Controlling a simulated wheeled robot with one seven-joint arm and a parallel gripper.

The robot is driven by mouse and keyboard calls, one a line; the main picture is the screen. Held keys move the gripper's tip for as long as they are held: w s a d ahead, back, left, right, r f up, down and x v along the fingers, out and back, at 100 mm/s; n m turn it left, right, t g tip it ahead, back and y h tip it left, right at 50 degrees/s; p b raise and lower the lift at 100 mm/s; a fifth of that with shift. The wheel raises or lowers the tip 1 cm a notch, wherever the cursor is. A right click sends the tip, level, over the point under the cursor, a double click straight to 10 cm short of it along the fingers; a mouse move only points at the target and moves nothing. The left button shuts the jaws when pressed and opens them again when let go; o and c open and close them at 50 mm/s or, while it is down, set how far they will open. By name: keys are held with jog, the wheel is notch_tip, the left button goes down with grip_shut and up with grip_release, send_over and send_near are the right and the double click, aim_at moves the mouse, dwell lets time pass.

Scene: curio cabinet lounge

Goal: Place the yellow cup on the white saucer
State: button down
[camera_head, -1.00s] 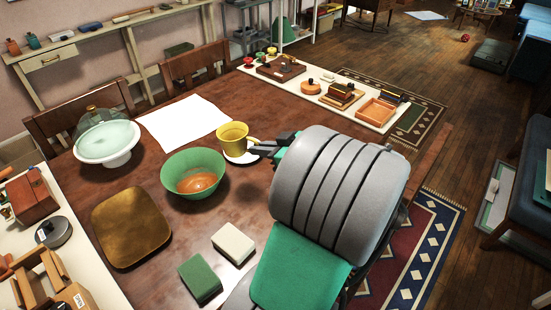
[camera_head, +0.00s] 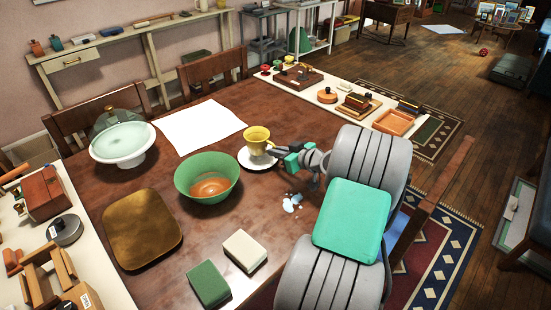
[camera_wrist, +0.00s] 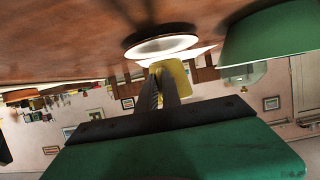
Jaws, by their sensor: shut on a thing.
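The yellow cup (camera_head: 257,136) is upright over the back part of the white saucer (camera_head: 258,164) in the head view. My gripper (camera_head: 276,151) reaches in from the right and is shut on the cup's handle side. In the wrist view, which is upside down, the cup (camera_wrist: 174,73) shows at the ends of my two fingers (camera_wrist: 163,88), and the saucer (camera_wrist: 162,45) lies on the table beside it in the picture. I cannot tell whether the cup's base touches the saucer.
A green bowl (camera_head: 207,178) stands close left of the saucer. A white sheet (camera_head: 200,126), a covered cake stand (camera_head: 123,143), a brass tray (camera_head: 142,228) and two blocks, green (camera_head: 209,284) and cream (camera_head: 245,250), are on the table. Small white-blue bits (camera_head: 292,202) lie near my arm.

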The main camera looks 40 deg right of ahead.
jog(key=shift+f, duration=1.25)
jog(key=c, duration=1.5)
grip_release()
jog(key=shift+c, duration=0.2)
jog(key=shift+s+r, duration=0.1)
jog(key=shift+r, duration=0.2)
jog(key=v, duration=1.1)
jog(key=shift+s, duration=0.45)
